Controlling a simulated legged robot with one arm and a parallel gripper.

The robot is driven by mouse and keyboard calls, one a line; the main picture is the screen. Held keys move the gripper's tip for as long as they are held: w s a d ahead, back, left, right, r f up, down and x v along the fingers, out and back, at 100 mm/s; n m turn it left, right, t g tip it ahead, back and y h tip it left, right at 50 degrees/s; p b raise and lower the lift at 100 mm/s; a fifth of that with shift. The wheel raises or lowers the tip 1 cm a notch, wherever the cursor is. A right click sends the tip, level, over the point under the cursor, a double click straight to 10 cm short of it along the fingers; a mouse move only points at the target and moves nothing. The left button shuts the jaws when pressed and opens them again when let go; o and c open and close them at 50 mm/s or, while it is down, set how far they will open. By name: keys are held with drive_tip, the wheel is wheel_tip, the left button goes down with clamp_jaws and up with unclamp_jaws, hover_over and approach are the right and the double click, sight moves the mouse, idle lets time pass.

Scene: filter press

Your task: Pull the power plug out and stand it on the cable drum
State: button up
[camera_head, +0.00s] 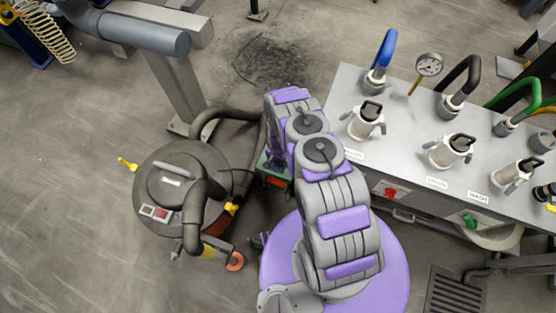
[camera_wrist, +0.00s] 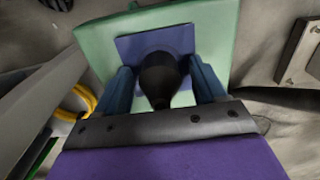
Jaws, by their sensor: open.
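In the wrist view a black, rounded plug (camera_wrist: 160,78) sits against a square blue plate (camera_wrist: 128,46) on a green panel (camera_wrist: 215,25). My gripper (camera_wrist: 160,72) is open, with one blue finger on each side of the plug. Whether either finger touches it I cannot tell. In the head view a small green and red box (camera_head: 273,172) shows beside my arm, which hides much of it along with my gripper. I cannot make out a cable drum for certain in either view.
A round grey vacuum unit (camera_head: 165,180) with thick hoses stands left of my arm. A bench (camera_head: 350,90) with hose couplings, coloured handles and a gauge stands at right. In the wrist view a yellow loop (camera_wrist: 82,100) lies left. Open floor (camera_head: 70,230) shows at far left.

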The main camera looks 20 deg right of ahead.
clamp_jaws()
idle(0.8)
drive_tip(key=shift+r, duration=0.1)
drive_tip(key=shift+r+p, duration=1.45)
drive_tip(key=shift+r, duration=1.45)
